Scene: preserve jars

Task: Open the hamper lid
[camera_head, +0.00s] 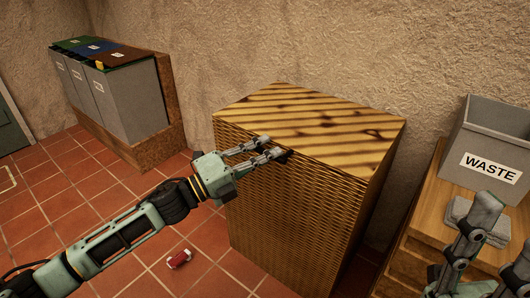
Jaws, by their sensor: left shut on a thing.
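The wicker hamper (290,215) stands against the wall in the middle of the view. Its lid (320,118), striped light and dark brown, lies flat on top and looks closed. My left gripper (282,153) is at the lid's front edge, shut on the lid there. The fingers hide the exact spot of contact. My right gripper (447,272) is at the lower right, beside the wooden stand and apart from the hamper. It is partly cut off, and its jaw opening is unclear.
A grey WASTE bin (486,148) and grey folded cloths (465,212) are on a wooden stand (428,210) to the right. Several lidded grey bins (130,100) stand at the back left. A small red can (179,259) lies on the tiled floor, otherwise mostly clear at left.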

